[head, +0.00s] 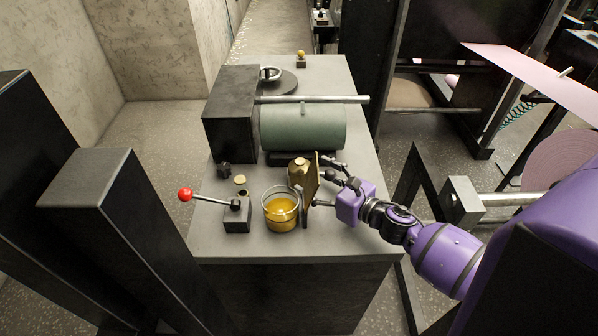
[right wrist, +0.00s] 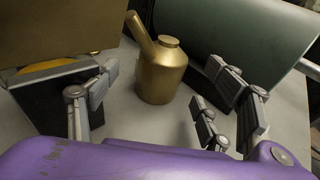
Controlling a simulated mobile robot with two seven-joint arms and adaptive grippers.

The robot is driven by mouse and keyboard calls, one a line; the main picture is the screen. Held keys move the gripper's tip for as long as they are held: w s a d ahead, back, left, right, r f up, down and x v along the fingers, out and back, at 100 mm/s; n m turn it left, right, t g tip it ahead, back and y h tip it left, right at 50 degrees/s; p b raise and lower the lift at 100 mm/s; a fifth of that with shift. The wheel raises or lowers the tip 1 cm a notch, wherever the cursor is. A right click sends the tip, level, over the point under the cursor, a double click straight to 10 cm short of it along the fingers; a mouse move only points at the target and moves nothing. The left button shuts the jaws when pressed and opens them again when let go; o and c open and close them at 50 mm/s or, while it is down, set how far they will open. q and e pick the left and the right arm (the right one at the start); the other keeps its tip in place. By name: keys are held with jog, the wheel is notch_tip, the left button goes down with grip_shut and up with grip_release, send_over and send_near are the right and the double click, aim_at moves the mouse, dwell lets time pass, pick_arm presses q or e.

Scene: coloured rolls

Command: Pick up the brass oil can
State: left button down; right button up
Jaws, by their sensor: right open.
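The brass oil can (right wrist: 161,78) stands upright on the grey bench top, its angled spout pointing up and left in the right wrist view. In the head view the can (head: 297,168) is partly hidden by an upright brass-coloured plate (head: 311,184). My right gripper (head: 327,181) is open and empty at the right of the plate and can. In the right wrist view its fingers (right wrist: 158,92) are spread to either side of the can, with gaps on both sides and no contact visible. My left gripper is not in view.
A green roller (head: 303,127) lies just behind the can. A red-knobbed lever (head: 186,194) and a dark block (head: 230,125) are on the left. The front bench edge is clear.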

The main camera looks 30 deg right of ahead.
aim_at(297, 169)
jog(key=x, duration=0.4)
jog(key=shift+w+d+f+p, duration=0.1)
jog(key=shift+d+f+p, duration=0.1)
jog(key=shift+p, duration=0.15)
jog(key=shift+w+a+f, duration=0.15)
jog(key=shift+w+f, duration=0.05)
jog(key=shift+w, duration=0.2)
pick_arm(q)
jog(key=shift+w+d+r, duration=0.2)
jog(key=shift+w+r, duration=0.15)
pick_arm(e)
jog(key=shift+c, duration=1.1)
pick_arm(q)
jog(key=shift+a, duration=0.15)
pick_arm(e)
jog(key=c, duration=1.3)
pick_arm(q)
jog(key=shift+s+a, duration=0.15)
